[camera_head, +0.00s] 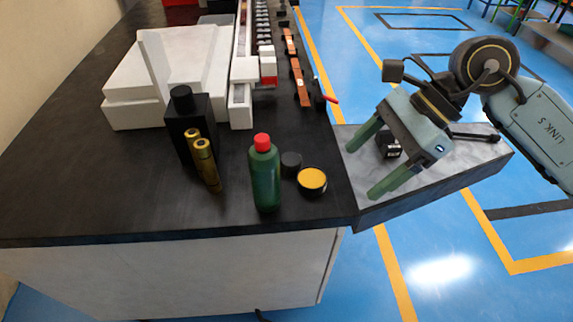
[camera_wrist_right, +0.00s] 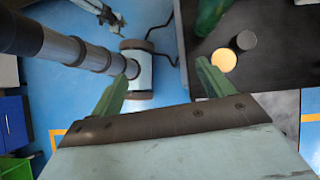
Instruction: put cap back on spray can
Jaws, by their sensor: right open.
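A green can (camera_head: 265,180) with a red top (camera_head: 262,142) stands upright near the front edge of the black bench. It shows partly at the top of the right wrist view (camera_wrist_right: 209,14). Beside it on the right are a small dark round piece (camera_head: 291,163) and a round black-rimmed piece with a yellow face (camera_head: 312,181). I cannot tell for sure which of these is the cap. My right gripper (camera_head: 361,172) is open and empty, right of these pieces and apart from them, above the grey side shelf. My left gripper is not in view.
A black bottle (camera_head: 188,122) and brass-coloured cylinders (camera_head: 206,165) stand left of the can. A white machine (camera_head: 150,85) and a rail with copper pieces (camera_head: 303,88) lie behind. A small black box (camera_head: 388,145) is by the right gripper. The front left bench is clear.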

